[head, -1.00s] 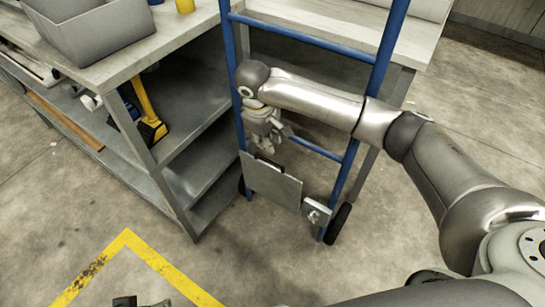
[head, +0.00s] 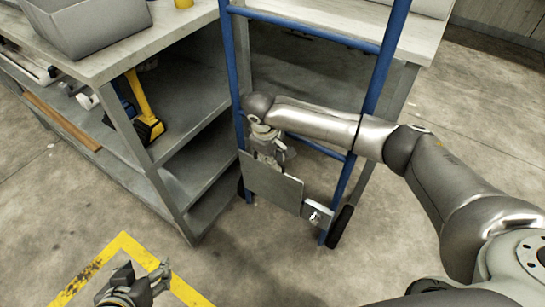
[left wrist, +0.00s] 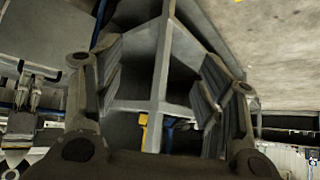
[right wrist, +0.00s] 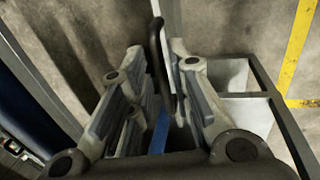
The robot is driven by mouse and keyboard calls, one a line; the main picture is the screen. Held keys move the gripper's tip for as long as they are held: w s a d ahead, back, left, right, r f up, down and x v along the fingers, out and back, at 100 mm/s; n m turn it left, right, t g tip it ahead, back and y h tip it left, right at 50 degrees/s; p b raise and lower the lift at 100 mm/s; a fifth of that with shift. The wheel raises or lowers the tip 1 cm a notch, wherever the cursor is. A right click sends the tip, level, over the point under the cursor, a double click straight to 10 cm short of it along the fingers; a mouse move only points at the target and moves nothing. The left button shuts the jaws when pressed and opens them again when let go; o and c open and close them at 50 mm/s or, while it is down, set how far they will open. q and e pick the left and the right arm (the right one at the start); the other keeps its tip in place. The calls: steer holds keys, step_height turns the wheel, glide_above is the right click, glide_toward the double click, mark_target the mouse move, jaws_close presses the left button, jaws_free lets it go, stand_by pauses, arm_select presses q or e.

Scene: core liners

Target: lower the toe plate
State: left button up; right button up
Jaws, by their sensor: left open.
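The toe plate (head: 272,187) is a flat grey plate standing folded up against the lower front of a blue hand truck (head: 237,75). My right gripper (head: 268,157) points down at the plate's top edge. In the right wrist view, the plate's thin edge (right wrist: 172,40) shows between the fingers of my right gripper (right wrist: 157,60), close to the right-hand finger. Whether both fingers press on it cannot be made out. My left gripper (head: 143,273) is open and empty at the bottom left, over the floor. Its spread fingers (left wrist: 163,65) show in the left wrist view.
A grey metal workbench (head: 185,205) with shelves stands left of and behind the hand truck. A yellow tool (head: 146,105) is on its shelf and a grey bin (head: 85,25) on top. A black wheel (head: 340,226) is at the truck's lower right. The floor in front is clear, with yellow tape (head: 125,240).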

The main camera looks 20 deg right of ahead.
jaws_close()
stand_by(0.4)
